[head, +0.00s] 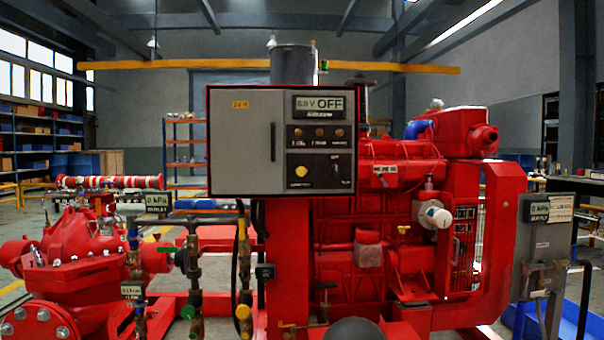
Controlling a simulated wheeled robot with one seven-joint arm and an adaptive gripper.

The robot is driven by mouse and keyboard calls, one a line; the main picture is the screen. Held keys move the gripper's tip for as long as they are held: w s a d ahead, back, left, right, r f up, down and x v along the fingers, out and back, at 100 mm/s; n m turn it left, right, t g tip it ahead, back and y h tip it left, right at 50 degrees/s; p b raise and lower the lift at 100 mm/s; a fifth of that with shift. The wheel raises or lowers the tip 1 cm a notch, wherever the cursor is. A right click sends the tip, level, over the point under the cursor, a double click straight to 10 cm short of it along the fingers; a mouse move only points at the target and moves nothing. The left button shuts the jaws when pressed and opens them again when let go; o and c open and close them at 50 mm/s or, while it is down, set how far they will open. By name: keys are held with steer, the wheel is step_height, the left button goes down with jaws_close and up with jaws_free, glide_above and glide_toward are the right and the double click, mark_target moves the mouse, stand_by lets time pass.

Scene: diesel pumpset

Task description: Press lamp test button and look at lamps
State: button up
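A grey control box (241,142) with a red frame stands in the middle of the head view, facing me. Its right side holds a display (319,106) reading "0.0 V OFF". Below it is a row of three small lamps (318,132), dull orange-brown and not visibly glowing. Their labels are too small to read surely. Under the lamps, a black plate carries a round yellow button (301,171) at left and a dark switch (336,172) at right. The label under the button is too small to read. Nothing touches the button.
A red diesel engine (375,220) stands behind and right of the box. A red pump (70,255) with gauges and valves is at left. A grey post box (545,220) stands at right. Shelving (40,140) lines the left wall. The box's front is unobstructed.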

jaws_close()
stand_by(1.2)
